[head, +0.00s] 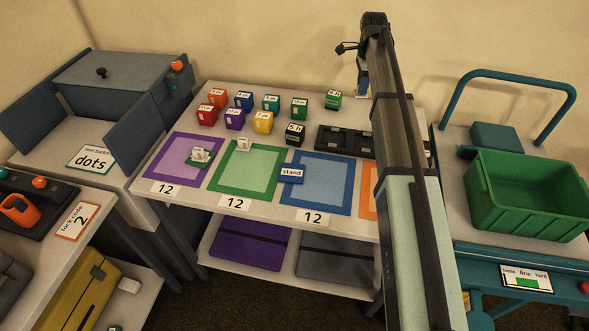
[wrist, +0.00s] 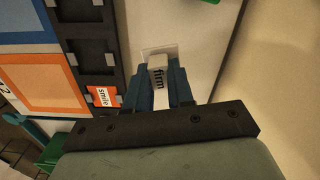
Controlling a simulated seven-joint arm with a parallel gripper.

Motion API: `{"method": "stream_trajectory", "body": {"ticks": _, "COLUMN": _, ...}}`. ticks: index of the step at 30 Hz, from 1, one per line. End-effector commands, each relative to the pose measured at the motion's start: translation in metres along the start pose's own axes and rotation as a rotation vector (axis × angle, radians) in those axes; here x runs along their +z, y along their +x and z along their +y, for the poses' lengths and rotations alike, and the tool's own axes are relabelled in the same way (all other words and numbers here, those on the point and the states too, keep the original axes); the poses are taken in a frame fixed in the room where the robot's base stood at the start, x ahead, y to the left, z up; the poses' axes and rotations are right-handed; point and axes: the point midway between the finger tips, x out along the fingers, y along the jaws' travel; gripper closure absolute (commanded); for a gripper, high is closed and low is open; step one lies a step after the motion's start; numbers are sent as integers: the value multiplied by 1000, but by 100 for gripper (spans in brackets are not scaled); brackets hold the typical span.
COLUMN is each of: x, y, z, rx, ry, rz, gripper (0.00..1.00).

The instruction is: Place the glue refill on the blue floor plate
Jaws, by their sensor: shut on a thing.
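My gripper (head: 362,84) is over the back of the middle table, beside the upper part of my arm. In the wrist view, its blue fingers (wrist: 161,90) are shut on a small white block labelled "firm" (wrist: 157,62), with a pale square piece at its far end. No glue refill label is readable, so I cannot tell whether this block is the refill. The blue floor plate (head: 345,187) lies flat at the front of the table, with a paler blue centre. A small blue block labelled "stand" (head: 292,173) sits at its left edge.
An orange plate (wrist: 50,85) is right of the blue. Several coloured cubes and a black slotted tray (head: 335,141) stand behind. Most of the blue plate is bare.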

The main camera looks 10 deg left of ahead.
Motion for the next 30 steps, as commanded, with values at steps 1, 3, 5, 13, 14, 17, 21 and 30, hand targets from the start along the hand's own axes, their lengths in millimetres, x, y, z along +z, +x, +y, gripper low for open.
{"method": "stream_trajectory", "body": {"ticks": 1, "x": 23, "y": -3, "z": 2, "rx": -1, "ry": -27, "rz": 0, "gripper": 100}}
{"method": "stream_trajectory", "body": {"ticks": 3, "x": 51, "y": -5, "z": 7, "rx": -1, "ry": -60, "rz": 0, "gripper": 100}}
{"method": "stream_trajectory", "body": {"ticks": 5, "x": 74, "y": -8, "z": 14, "rx": -1, "ry": -88, "rz": 0, "gripper": 100}}
{"method": "stream_trajectory", "body": {"ticks": 13, "x": 171, "y": -14, "z": 66, "rx": 0, "ry": -213, "rz": 0, "gripper": 100}}
{"method": "stream_trajectory", "body": {"ticks": 14, "x": 182, "y": -15, "z": 74, "rx": 0, "ry": -227, "rz": 0, "gripper": 100}}
{"method": "stream_trajectory", "body": {"ticks": 17, "x": 211, "y": -17, "z": 104, "rx": -1, "ry": -272, "rz": 0, "gripper": 100}}
{"method": "stream_trajectory", "body": {"ticks": 21, "x": 244, "y": -17, "z": 152, "rx": 0, "ry": -308, "rz": 0, "gripper": 100}}
{"method": "stream_trajectory", "body": {"ticks": 30, "x": 241, "y": -8, "z": 245, "rx": 0, "ry": -152, "rz": 0, "gripper": 100}}
